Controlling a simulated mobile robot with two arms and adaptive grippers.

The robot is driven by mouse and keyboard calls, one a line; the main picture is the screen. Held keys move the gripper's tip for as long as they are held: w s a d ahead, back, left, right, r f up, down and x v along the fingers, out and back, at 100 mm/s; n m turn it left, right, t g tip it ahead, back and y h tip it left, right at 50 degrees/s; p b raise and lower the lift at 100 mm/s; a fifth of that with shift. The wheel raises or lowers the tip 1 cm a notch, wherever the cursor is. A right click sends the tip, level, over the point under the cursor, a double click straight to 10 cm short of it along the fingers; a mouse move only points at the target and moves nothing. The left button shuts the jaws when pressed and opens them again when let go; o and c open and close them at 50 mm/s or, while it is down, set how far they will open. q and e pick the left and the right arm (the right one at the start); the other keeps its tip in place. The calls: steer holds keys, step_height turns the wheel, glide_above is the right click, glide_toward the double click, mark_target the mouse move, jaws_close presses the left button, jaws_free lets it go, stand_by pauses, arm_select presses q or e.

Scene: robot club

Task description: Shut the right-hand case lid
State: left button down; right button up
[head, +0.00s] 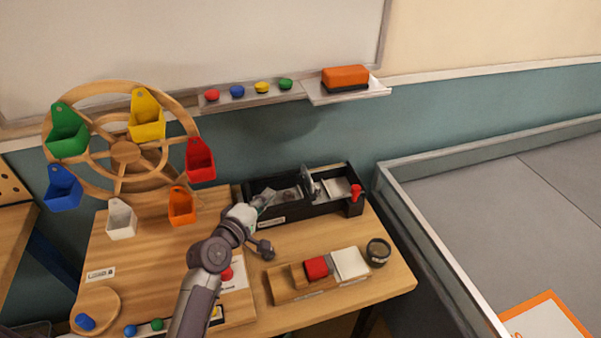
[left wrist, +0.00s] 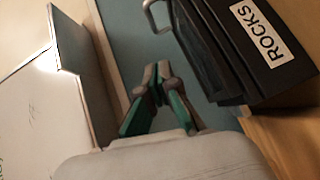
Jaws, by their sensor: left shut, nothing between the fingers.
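A long black case (head: 318,208) stands at the back of the wooden table in the head view. Its left part holds grey pieces and its right part a pale item. A grey upright piece stands between the two parts; I cannot tell whether it is a lid. My left gripper (head: 265,198) is shut and empty at the case's left front. In the left wrist view the shut fingertips (left wrist: 158,72) point past the dark case (left wrist: 215,60), which carries a ROCKS label and a metal handle; they look apart from it. My right gripper is out of view.
A red-topped item (head: 356,192) stands at the case's right end. A wooden holder (head: 290,291) with red and white blocks and a round dark tin (head: 378,252) are in front. A wooden wheel (head: 124,153) with coloured buckets stands left. A whiteboard ledge (head: 250,101) runs behind.

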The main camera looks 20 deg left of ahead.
mark_target(299, 190)
arm_select(q)
steer(key=x, duration=0.5)
steer(key=shift+r, duration=0.2)
steer(key=x, duration=0.3)
steer(key=shift+w+d+f, duration=0.1)
steer(key=shift+w, duration=0.2)
steer(key=shift+w+d+f, duration=0.25)
steer(key=shift+w+d, duration=0.4)
steer(key=shift+d, duration=0.35)
steer(key=shift+w+d, duration=0.15)
steer(key=shift+d, duration=0.15)
steer(key=shift+w+d+f+p, duration=0.15)
steer(key=shift+d+p, duration=0.15)
steer(key=shift+d, duration=0.1)
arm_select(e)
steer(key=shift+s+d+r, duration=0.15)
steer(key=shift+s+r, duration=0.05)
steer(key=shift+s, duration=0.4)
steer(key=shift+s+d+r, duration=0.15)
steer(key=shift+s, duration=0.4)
